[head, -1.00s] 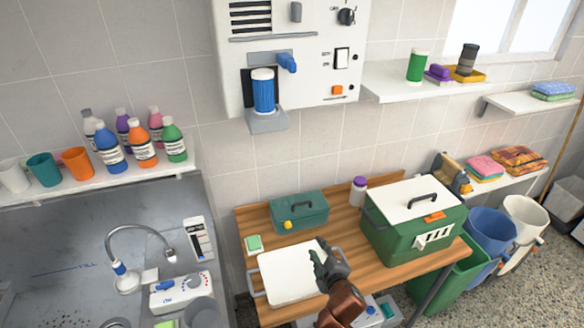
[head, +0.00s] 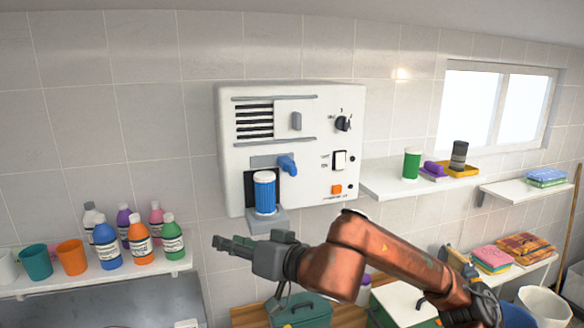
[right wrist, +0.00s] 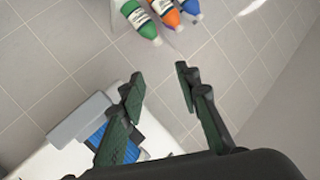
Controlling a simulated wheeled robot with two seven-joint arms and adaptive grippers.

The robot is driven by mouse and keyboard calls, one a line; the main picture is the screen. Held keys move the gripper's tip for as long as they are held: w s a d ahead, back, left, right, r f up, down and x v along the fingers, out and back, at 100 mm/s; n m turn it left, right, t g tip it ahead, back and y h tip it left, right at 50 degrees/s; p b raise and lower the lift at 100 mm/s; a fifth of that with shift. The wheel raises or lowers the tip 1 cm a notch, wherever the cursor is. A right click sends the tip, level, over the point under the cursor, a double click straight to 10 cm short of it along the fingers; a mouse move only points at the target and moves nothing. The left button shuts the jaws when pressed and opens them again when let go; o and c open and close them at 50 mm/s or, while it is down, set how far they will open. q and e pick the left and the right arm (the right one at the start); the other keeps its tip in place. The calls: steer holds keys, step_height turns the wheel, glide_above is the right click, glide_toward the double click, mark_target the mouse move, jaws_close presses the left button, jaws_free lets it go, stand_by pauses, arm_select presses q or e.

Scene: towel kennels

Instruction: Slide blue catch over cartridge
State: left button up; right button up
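The blue ribbed cartridge (head: 264,192) with a white top stands upright in a dark recess of the white wall unit (head: 345,105), on a grey ledge. The blue catch (head: 287,165) sits up and to the right of the cartridge's top, not over it. In the right wrist view the cartridge (right wrist: 97,138) shows partly behind a finger. My right gripper (head: 228,244) is below the ledge, pointing left. Its fingers stand apart in the right wrist view (right wrist: 160,88), with nothing between them. My left gripper is not in view.
A shelf at left holds cups and several bottles (head: 140,238) near my right fingertips. The wall unit also has a black knob (head: 343,123), a switch and an orange button (head: 337,189). A green case (head: 300,312) stands on the table below.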

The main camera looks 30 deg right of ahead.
mark_target(295, 168)
steer(key=s+d+r+t+h, duration=0.1)
steer(key=d+r+h, duration=0.2)
steer(key=d+r, duration=0.1)
steer(key=d+r+m+h, duration=0.1)
steer(key=d+r+h, duration=0.2)
steer(key=d, duration=0.3)
steer(key=s+d+r+t+h, duration=0.1)
steer(key=d+r+h, duration=0.2)
steer(key=d+r, duration=0.3)
steer(key=shift+s+d+m+t, duration=0.1)
steer(key=shift+s+m+t, duration=0.2)
steer(key=shift+s, duration=0.05)
steer(key=p+x, duration=0.1)
steer(key=x, duration=0.6)
steer(key=shift+w, duration=0.2)
steer(key=shift+c, duration=0.4)
jaws_close()
